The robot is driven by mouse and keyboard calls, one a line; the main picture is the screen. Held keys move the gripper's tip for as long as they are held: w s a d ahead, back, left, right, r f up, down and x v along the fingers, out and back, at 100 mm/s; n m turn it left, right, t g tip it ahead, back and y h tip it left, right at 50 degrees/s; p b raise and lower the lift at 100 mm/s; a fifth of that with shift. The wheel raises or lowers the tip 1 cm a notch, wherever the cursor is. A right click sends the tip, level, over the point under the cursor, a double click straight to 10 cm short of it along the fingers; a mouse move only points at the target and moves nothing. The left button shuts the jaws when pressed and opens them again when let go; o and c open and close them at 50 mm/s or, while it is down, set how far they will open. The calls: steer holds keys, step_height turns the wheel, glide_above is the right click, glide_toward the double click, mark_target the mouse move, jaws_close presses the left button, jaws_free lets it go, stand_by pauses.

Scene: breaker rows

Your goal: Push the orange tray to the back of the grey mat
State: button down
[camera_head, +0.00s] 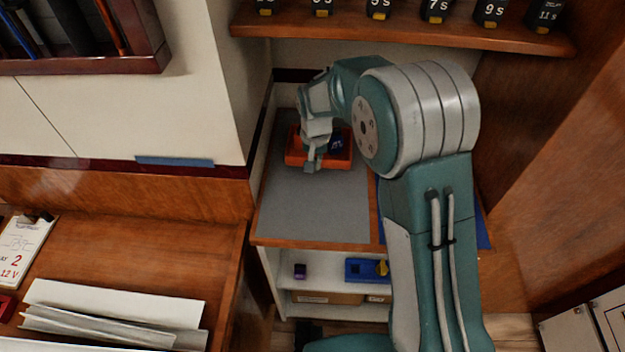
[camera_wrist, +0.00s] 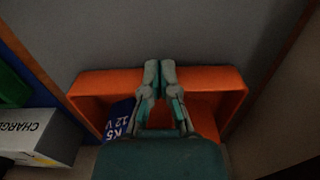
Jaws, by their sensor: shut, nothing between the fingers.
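The orange tray (camera_head: 340,163) sits on the grey mat (camera_head: 315,208), toward the mat's back half, with some mat showing behind it. A dark blue block (camera_head: 336,144) lies in the tray; in the wrist view this block (camera_wrist: 117,118) carries white lettering "K5 12 V". My gripper (camera_head: 311,168) is shut and empty, pointing down at the tray's near wall. In the wrist view the closed fingertips (camera_wrist: 160,66) lie at the middle of the tray's near rim (camera_wrist: 215,74); whether they touch it I cannot tell. My gripper hides part of the tray.
A blue mat (camera_head: 483,232) lies right of the grey mat, mostly behind my arm. A box marked "CHARGE" (camera_wrist: 40,135) and a green thing (camera_wrist: 12,85) stand on that side. A wooden shelf (camera_head: 400,34) with numbered blocks hangs above. The grey mat's front is clear.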

steer(key=w, duration=0.6)
steer(key=shift+d, duration=0.1)
steer(key=s, duration=2.7)
steer(key=shift+s+a, duration=0.1)
steer(key=shift+a, duration=0.25)
step_height(320, 180, up, 10)
glide_above(306, 240)
steer(key=s, duration=0.3)
steer(key=shift+d+f, duration=0.1)
steer(key=shift+f, duration=0.1)
